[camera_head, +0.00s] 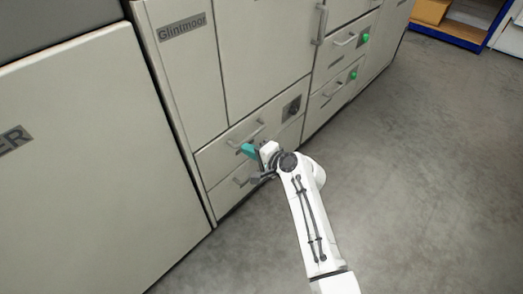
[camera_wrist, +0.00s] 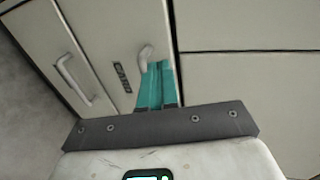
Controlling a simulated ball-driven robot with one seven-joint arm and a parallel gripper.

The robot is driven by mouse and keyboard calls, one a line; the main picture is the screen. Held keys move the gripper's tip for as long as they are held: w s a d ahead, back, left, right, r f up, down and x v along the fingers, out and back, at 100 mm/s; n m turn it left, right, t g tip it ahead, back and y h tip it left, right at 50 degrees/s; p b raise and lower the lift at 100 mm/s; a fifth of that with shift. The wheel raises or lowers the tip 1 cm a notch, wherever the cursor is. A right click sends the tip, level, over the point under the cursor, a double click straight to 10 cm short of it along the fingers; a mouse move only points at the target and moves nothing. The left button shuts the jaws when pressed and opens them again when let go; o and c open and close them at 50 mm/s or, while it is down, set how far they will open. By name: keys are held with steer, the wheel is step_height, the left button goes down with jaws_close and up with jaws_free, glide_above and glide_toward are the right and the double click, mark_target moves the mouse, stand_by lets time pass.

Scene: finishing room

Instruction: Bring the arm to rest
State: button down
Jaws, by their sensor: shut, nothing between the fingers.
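My gripper (camera_head: 247,150) has teal fingers and is in front of the drawers in the lower part of the beige Glintmoor cabinet (camera_head: 276,65). In the wrist view my gripper (camera_wrist: 160,66) is shut, its fingers side by side with nothing between them. The fingertips show close to a drawer handle (camera_wrist: 146,52); I cannot tell whether they touch it. My white arm stretches forward from the bottom of the head view.
Drawers with handles (camera_head: 345,40) and green lights stand further right on the cabinet. A large beige panel (camera_head: 90,170) fills the left. Grey concrete floor (camera_head: 420,170) is clear to the right. A blue-edged shelf (camera_head: 445,37) stands at the far right.

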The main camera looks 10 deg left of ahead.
steer(key=p+v, duration=0.1)
steer(key=v, duration=0.3)
steer(key=shift+s+d, duration=0.2)
steer(key=shift+d, duration=0.05)
steer(key=s+d+f+n+g+h, duration=0.25)
steer(key=s+d+f+h, duration=0.2)
steer(key=s+d, duration=0.75)
steer(key=s+d+f+n+g+h, duration=0.25)
steer(key=s+d+f, duration=0.35)
steer(key=s+d, duration=0.6)
steer(key=s+d+r+n+g+h, duration=0.1)
steer(key=s+d+r+h, duration=0.1)
steer(key=s+d, duration=0.5)
steer(key=s+d+r+n+g+h, duration=0.1)
steer(key=s+d+r+h, duration=0.15)
steer(key=s, duration=0.75)
step_height(320, 180, up, 19)
steer(key=p, duration=1.9)
steer(key=shift+s+f, duration=0.25)
steer(key=shift+s, duration=0.05)
